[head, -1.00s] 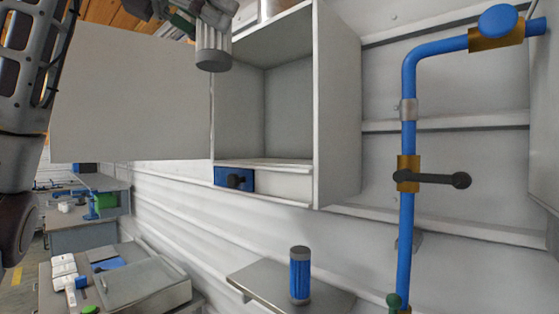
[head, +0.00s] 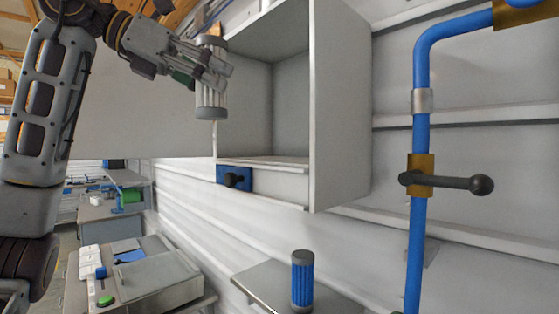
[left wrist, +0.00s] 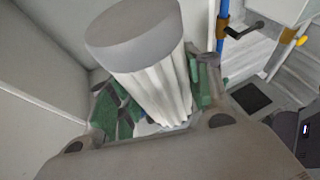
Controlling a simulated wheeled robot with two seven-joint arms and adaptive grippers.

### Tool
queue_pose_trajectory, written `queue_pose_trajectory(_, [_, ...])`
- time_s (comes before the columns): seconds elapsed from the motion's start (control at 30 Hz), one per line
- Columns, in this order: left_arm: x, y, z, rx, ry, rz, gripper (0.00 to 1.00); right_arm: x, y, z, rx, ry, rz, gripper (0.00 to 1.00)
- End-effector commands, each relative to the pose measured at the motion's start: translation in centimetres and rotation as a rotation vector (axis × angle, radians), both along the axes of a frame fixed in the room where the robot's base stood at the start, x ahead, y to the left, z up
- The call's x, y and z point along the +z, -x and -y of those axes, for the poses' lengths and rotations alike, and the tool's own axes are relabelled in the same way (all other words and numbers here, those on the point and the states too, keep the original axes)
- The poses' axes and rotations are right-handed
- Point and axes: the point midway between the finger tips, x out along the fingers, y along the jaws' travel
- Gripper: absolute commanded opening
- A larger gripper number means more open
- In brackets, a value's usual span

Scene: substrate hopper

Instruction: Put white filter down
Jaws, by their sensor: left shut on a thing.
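The white filter (head: 211,98) is a pleated cylinder with grey end caps. My left gripper (head: 208,68) is shut on it and holds it roughly upright in front of the open cabinet's left edge. In the left wrist view the white filter (left wrist: 150,75) stands between the green-padded fingers of my left gripper (left wrist: 160,115), its grey cap toward the camera. A blue filter (head: 302,280) stands upright on a small grey wall shelf (head: 257,284) below the cabinet. My right gripper is not in view.
The wall cabinet (head: 340,110) is open and looks empty, with a blue latch block (head: 234,179) under it. A blue pipe (head: 420,150) with a black-handled valve (head: 450,182) runs at right. A bench (head: 150,280) with a grey box is at lower left. The small shelf has bare room left of the blue filter.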

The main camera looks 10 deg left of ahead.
Motion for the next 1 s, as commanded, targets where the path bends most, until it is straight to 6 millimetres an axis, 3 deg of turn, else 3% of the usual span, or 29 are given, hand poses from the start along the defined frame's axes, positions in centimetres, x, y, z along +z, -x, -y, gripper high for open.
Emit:
queue_pose_trajectory(0.23, [-0.9, 0.2, -0.4, 0.018, 0.001, 0.001, 0.21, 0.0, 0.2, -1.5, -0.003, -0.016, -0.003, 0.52])
queue_pose_trajectory(0.67, [-0.9, -0.1, -0.2, 0.022, 0.001, 0.0, 0.21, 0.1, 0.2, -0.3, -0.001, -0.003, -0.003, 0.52])
queue_pose_trajectory(1.0, [-0.7, -3.4, 2.1, 0.02, 0.001, -0.001, 0.21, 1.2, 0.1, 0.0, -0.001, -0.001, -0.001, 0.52])
